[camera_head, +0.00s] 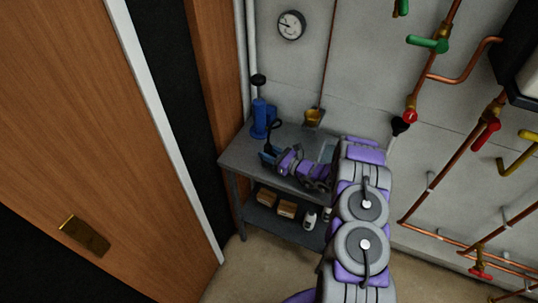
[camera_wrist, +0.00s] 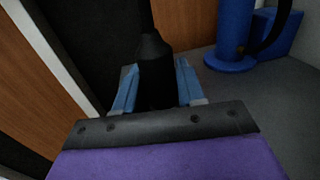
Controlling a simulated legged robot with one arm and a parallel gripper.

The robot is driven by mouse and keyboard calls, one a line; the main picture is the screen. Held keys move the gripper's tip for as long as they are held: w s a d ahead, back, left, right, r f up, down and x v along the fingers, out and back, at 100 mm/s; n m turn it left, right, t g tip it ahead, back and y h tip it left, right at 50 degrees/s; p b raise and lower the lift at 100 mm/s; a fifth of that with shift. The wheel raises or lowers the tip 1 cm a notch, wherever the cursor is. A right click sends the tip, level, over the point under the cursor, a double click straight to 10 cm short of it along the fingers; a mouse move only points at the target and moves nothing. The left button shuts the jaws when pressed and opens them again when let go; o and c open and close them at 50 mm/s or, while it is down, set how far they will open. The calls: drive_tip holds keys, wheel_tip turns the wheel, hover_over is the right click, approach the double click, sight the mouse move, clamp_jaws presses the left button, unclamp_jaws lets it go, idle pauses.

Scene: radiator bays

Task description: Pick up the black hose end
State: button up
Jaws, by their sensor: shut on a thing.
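The black hose end (camera_wrist: 153,72) stands upright between the light-blue fingers of my gripper (camera_wrist: 157,80) in the wrist view. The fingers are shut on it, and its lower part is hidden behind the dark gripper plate. In the head view my gripper (camera_head: 268,158) is over the left part of the grey bench, and a black hose loop (camera_head: 273,126) rises above it. The blue pump (camera_head: 260,118) stands just behind; its blue body (camera_wrist: 231,35) is at the upper right in the wrist view.
The grey bench (camera_head: 236,156) has a lower shelf with small boxes (camera_head: 287,208) and a white bottle (camera_head: 310,219). A wooden door (camera_head: 110,130) is on the left. Copper pipes (camera_head: 450,165) with coloured valves line the right wall. A round gauge (camera_head: 291,25) hangs above.

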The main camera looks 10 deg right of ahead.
drive_tip(key=shift+a, duration=0.2)
drive_tip(key=shift+c, duration=0.5)
drive_tip(key=shift+d, duration=0.15)
